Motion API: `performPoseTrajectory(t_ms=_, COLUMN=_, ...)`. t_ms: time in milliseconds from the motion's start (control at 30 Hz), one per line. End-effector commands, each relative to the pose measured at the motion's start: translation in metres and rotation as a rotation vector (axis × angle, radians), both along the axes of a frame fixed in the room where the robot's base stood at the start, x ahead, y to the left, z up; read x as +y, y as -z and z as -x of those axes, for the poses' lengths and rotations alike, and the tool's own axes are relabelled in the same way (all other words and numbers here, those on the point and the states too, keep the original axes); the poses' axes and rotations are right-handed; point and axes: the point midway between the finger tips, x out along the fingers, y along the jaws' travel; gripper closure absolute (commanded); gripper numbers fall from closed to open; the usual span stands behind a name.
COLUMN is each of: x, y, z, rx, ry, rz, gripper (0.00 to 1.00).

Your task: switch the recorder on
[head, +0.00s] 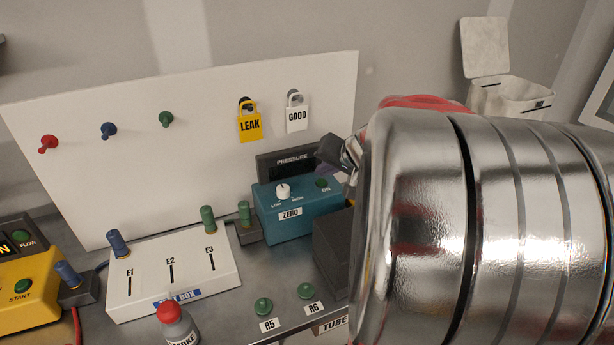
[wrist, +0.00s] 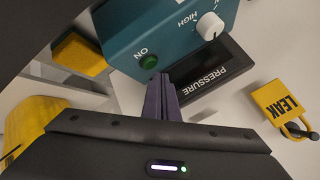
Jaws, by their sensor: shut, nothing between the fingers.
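A teal box (head: 296,221) stands on the bench against the white board, with a dark PRESSURE display (head: 287,162) behind it. It carries a white LOW/HIGH knob (head: 283,191), a ZERO label and a green ON button (head: 322,183). No label in view reads recorder. In the wrist view, the ON button (wrist: 148,62) looks dark green. My gripper (wrist: 161,80) is shut and empty, its fingertips close by the button; I cannot tell whether they touch. In the head view my gripper (head: 332,153) is partly hidden by my arm.
A white box (head: 190,285) with slots E1, E2 and E3 stands left of the teal box. A yellow START unit (head: 25,290) is at far left. LEAK (head: 249,125) and GOOD (head: 297,118) padlock tags hang on the board. A dark block (head: 330,250) stands beside the teal box.

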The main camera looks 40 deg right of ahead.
Motion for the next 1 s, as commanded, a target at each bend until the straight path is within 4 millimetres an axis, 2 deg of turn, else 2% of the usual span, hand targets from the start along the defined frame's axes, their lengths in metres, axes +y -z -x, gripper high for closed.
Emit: performPoseTrajectory(t_ms=1000, x=-0.0004, y=0.0078, z=0.0016, rx=0.001, ry=0.001, rz=0.000, gripper=1.00)
